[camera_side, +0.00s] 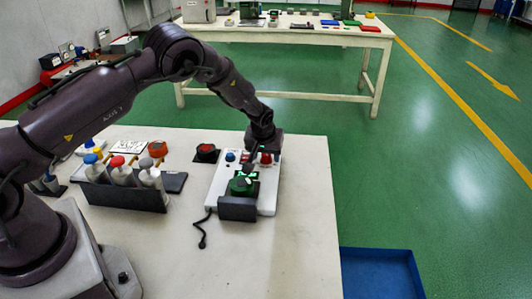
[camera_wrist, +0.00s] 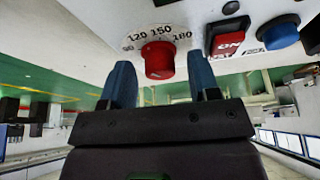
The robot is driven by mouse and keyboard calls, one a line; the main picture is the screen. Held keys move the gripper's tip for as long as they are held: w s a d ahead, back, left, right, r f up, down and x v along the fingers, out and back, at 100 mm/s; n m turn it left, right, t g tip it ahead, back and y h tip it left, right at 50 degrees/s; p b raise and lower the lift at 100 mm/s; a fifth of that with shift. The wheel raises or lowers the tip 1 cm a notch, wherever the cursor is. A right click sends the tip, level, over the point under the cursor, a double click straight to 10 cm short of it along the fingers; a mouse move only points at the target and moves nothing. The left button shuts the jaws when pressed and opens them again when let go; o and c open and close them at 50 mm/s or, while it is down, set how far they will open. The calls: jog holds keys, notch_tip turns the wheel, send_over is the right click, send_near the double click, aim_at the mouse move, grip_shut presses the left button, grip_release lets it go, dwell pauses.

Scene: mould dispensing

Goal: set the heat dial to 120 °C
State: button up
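The heat dial is a red knob (camera_wrist: 159,60) on a white control box (camera_side: 216,186). In the wrist view, printed numbers 90, 120, 150 and 180 run around its upper side. I cannot make out which number its pointer marks. In the side view the red knob (camera_side: 266,158) shows just below my gripper (camera_side: 257,152). In the wrist view my gripper (camera_wrist: 161,68) is open, its two blue fingers on either side of the dial, with a visible gap on each side. Nothing is held.
The box also carries a red ON switch (camera_wrist: 231,38) and a blue button (camera_wrist: 279,33). A green round part (camera_side: 241,185) sits at its front, behind a dark block (camera_side: 237,209). Several bottles stand in a dark rack (camera_side: 125,196) to the left. The table's front right is clear.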

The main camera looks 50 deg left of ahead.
jog(key=v, duration=1.3)
jog(key=shift+f, duration=0.1)
